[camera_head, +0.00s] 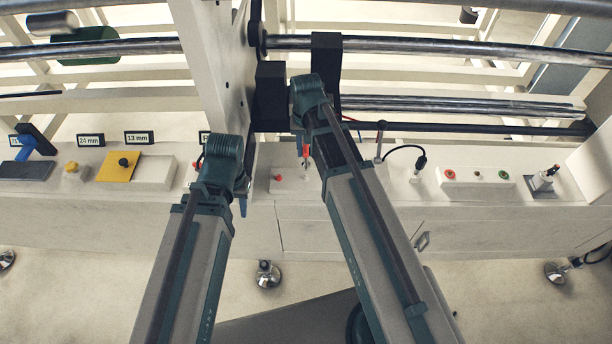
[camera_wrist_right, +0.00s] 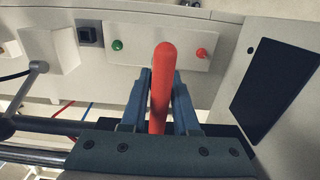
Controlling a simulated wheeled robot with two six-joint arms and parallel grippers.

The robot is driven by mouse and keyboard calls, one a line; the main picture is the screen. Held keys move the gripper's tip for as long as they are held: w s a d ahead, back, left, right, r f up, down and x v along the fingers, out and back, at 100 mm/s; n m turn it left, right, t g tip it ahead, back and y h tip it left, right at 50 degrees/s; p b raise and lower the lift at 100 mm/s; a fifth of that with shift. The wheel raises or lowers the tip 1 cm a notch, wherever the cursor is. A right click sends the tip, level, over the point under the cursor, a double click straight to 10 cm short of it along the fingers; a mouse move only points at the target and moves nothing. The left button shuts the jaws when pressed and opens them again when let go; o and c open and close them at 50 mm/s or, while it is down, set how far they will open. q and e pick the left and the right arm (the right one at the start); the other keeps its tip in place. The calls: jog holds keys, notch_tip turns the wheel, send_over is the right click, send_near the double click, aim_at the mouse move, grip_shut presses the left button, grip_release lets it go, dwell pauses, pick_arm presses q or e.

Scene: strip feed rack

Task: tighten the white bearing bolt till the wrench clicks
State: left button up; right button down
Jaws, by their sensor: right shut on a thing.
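In the right wrist view, my right gripper (camera_wrist_right: 162,88) is shut on a red rod-shaped handle (camera_wrist_right: 162,70), which I take to be the wrench's. A small red-orange part of it (camera_head: 306,150) shows in the head view beside my right wrist. The wrench's working end is hidden. I cannot make out the white bearing bolt; black blocks (camera_head: 270,95) stand on the rail near my right wrist. A small blue part of my left gripper (camera_head: 243,206) shows beside the left wrist, in front of the bench. Its opening cannot be told.
Metal rails (camera_head: 400,46) cross behind a white upright plate (camera_head: 215,60). On the bench stand a yellow plate (camera_head: 118,167), size labels (camera_head: 139,138), a button box (camera_head: 475,176) and a small lever post (camera_head: 380,140). A green button (camera_wrist_right: 117,45) shows in the wrist view.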

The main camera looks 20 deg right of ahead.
aim_at(306, 164)
jog(key=shift+f+b, duration=1.65)
jog(key=shift+f, duration=0.2)
jog(key=shift+f+b, duration=1.1)
jog(key=m, duration=1.6)
jog(key=shift+m, duration=2.8)
